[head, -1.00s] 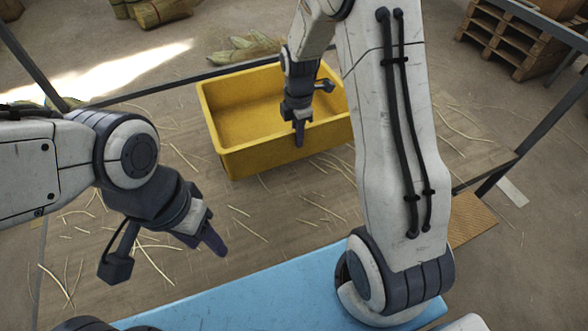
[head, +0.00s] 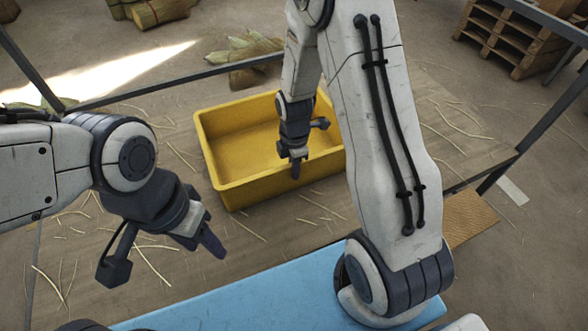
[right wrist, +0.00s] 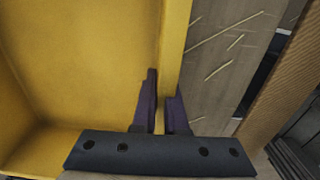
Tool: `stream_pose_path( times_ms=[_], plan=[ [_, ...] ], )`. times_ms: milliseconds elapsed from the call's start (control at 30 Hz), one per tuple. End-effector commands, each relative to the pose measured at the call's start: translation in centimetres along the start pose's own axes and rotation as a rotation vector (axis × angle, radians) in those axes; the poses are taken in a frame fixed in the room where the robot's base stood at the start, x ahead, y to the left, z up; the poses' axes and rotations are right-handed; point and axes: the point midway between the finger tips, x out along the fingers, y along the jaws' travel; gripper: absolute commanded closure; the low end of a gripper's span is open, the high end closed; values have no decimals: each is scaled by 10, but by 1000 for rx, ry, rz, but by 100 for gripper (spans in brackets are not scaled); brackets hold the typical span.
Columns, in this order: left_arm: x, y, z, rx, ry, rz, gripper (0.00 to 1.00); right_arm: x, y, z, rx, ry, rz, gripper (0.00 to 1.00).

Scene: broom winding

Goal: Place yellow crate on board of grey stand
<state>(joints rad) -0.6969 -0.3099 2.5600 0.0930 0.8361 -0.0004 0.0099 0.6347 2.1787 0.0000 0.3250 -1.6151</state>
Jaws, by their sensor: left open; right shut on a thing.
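The yellow crate (head: 255,192) is empty and upright in the middle of the head view, over the brown straw-strewn board (head: 310,205). I cannot tell whether its base touches the board. My right gripper (head: 295,168) is shut on the crate's near wall. In the right wrist view its fingers (right wrist: 163,100) lie on both sides of the crate's wall (right wrist: 172,50). My left gripper (head: 208,240) is open and empty, left of and nearer than the crate. The grey metal frame of the stand (head: 180,86) runs behind and around the board.
A blue surface (head: 250,292) lies along the near edge. Grey posts (head: 530,120) rise at the right. A brown ribbed sheet (head: 468,218) lies at the right. Wooden pallets (head: 515,45) and straw bundles (head: 243,50) are on the floor behind. The board is clear of large things around the crate.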

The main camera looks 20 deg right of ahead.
Motion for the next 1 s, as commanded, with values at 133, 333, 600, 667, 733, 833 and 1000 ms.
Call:
stream_pose_path(
  times_ms=[133, 333, 600, 667, 733, 833, 1000],
  plan=[
    [0, 0, 0, 0, 0, 0, 50, -1, 2, 0, 0, 0, 8, 100],
    [1, 0, 0, 0, 0, 0, 50, 2, 0, 0, 0, 0, 0, 60],
    [0, 0, 0, 0, 0, 0, 50, 1, 0, 0, 0, 0, 0, 60],
    [-1, 0, 0, 0, 0, 0, 50, -2, 0, 0, 0, 0, 1, 60],
    [-2, 0, 0, 0, 0, 0, 50, -8, 1, 0, 0, 0, 3, 60],
    [-6, 0, 0, 0, 0, 0, 50, -24, 1, 0, 0, 0, 4, 60],
    [-14, 1, -1, 0, 0, 0, 50, -62, 2, 0, 0, 0, 6, 60]
  ],
)
